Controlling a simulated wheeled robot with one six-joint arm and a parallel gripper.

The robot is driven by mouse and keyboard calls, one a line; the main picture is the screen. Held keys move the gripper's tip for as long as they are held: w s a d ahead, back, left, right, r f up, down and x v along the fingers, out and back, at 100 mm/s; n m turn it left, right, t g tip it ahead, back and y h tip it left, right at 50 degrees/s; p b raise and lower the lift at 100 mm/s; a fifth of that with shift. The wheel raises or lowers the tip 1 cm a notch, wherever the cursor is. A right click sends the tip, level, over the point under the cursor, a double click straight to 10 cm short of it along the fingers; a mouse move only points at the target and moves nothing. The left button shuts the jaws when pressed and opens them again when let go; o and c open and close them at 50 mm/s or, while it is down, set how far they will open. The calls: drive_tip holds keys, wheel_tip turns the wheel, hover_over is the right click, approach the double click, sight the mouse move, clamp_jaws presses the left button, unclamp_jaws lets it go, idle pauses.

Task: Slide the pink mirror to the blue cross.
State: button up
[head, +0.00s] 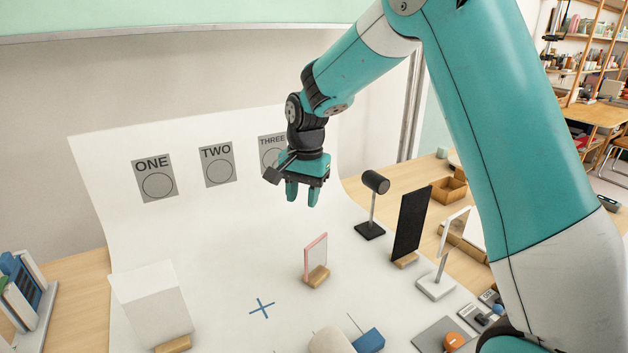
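The pink mirror (316,257) is a small upright panel with a pink frame on a wooden foot. It stands on the white sheet, right of and behind the blue cross (262,308). The cross is flat on the sheet, and nothing covers it. My gripper (301,199) hangs above the sheet, pointing down, and appears higher in the picture than the mirror. Its two teal fingers are apart, with nothing between them. It does not touch the mirror.
A white panel (150,302) stands left of the cross. A beige rounded object (331,341) and a blue block (369,341) lie in front. A black panel (411,225) and a dark lamp-like stand (372,205) are to the right. The sheet between mirror and cross looks clear.

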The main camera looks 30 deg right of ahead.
sight(316, 260)
drive_tip(key=w+d+f+m, duration=0.3)
drive_tip(key=w+d+m, duration=0.1)
drive_tip(key=d, duration=0.1)
drive_tip(key=shift+h, duration=0.4)
wheel_tip(316, 260, down, 17)
drive_tip(key=p, duration=0.5)
drive_tip(key=shift+a+f, duration=0.1)
drive_tip(key=shift+f, duration=0.1)
drive_tip(key=shift+c, duration=0.4)
clamp_jaws()
